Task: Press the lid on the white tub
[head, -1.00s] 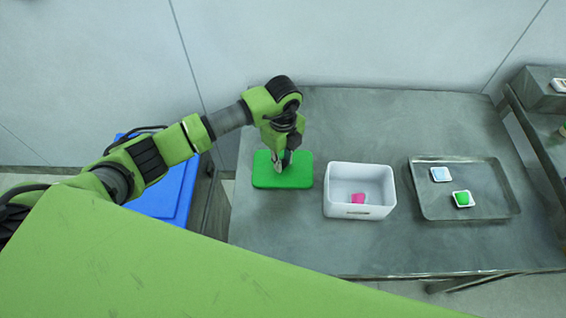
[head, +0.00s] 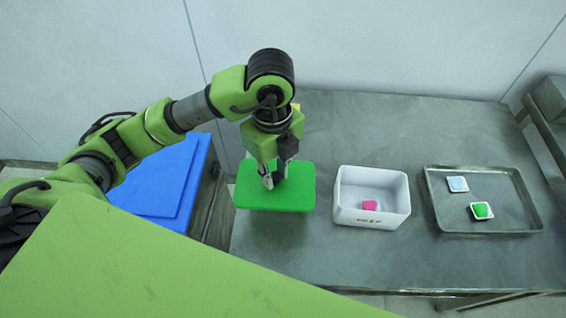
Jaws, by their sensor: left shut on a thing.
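The white tub (head: 372,218) stands open on the metal table, right of the green lid. A pink item (head: 369,204) lies inside it. The green lid (head: 298,190) is a flat rounded rectangle held above the table, with a shadow below it. My left gripper (head: 272,180) is shut on the lid, pointing down at its middle. The exact grip point is partly hidden by the fingers. My right gripper is not in view.
A metal tray (head: 510,226) right of the tub holds a white-and-blue piece (head: 458,184) and a green piece on white (head: 482,211). A blue surface (head: 165,185) lies at the left. The metal table (head: 400,130) is clear behind the tub.

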